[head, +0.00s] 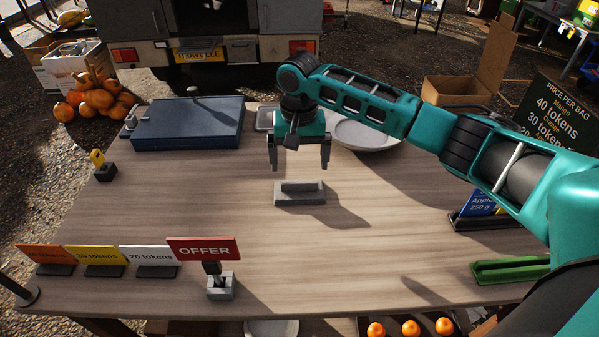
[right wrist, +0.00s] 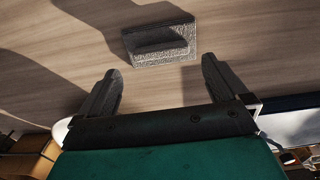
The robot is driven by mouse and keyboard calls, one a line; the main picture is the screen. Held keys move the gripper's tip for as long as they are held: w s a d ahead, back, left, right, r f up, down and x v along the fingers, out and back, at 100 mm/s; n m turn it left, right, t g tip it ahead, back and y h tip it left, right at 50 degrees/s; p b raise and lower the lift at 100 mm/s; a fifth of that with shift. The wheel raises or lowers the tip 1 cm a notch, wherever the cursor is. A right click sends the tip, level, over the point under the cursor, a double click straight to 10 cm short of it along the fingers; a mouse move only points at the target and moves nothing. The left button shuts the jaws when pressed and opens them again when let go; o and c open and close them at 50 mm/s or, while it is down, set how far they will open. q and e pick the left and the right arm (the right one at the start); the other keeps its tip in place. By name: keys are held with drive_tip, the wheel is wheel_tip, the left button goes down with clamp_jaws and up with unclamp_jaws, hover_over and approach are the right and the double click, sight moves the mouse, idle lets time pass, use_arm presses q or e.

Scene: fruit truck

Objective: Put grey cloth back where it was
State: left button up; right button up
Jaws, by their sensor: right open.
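A small grey block-like piece with a raised ridge, which I take to be the folded grey cloth (head: 299,198), lies on the wooden table (head: 400,235) near its middle. In the right wrist view the grey cloth (right wrist: 163,52) has a rough, speckled surface and lies beyond the fingertips. My right gripper (head: 299,166) is open and empty, with its fingers pointing down, above and behind the cloth. The right gripper also shows in the right wrist view (right wrist: 160,75), its fingers apart with bare table between them. My left gripper is not in view.
A blue case (head: 190,122) is at the back left. A white plate (head: 362,135) and a grey tray (head: 265,119) stand behind my right gripper. A red OFFER sign (head: 204,249) and price cards line the front left. A green holder (head: 510,270) is at the right. Table around the cloth is clear.

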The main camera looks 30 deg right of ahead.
sight(299, 184)
wheel_tip(299, 184, up, 5)
drive_tip(key=shift+r, duration=0.15)
idle(0.6)
